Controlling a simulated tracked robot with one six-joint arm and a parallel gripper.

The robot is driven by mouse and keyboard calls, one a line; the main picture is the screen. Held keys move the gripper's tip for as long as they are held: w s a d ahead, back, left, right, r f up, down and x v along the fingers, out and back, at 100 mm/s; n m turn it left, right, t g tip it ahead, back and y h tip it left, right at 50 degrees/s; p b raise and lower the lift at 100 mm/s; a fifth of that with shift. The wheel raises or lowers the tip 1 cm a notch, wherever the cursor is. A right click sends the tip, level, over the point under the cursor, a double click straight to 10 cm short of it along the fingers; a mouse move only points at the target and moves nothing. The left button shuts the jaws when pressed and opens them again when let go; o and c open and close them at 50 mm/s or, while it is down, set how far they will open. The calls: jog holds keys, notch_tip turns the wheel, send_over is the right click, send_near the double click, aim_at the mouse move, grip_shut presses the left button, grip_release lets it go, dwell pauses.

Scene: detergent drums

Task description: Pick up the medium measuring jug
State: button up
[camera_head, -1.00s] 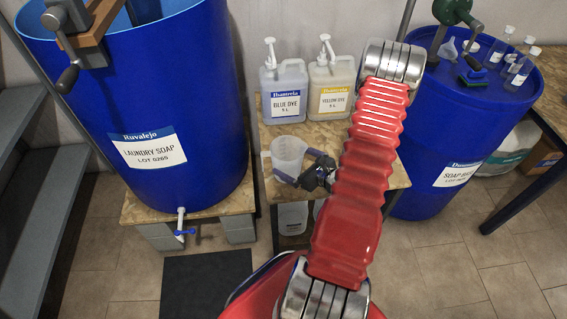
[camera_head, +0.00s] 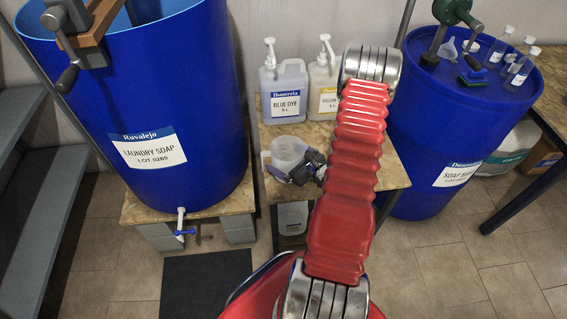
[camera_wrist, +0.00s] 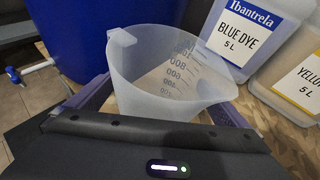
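The measuring jug (camera_head: 287,151) is translucent, with a grey scale and a handle. It stands upright on the small wooden table, in front of the blue dye container. In the wrist view the jug (camera_wrist: 165,75) fills the middle, with its handle to the left and its spout to the right. My gripper (camera_head: 300,172) is low at the jug's front. In the wrist view its purplish fingers show on both sides of the jug, and the gripper (camera_wrist: 162,112) looks open around it. The fingertips are hidden behind the jug and the dark gripper body, so contact is unclear.
The blue dye container (camera_head: 285,90) and yellow dye container (camera_head: 322,88) stand behind the jug. A laundry soap drum (camera_head: 150,110) is at left, another blue drum (camera_head: 440,130) at right. A pale container (camera_head: 292,217) sits under the table (camera_head: 385,168).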

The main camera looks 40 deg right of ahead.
jog(key=c, duration=0.9)
jog(key=shift+r, duration=0.1)
jog(key=shift+r, duration=4.85)
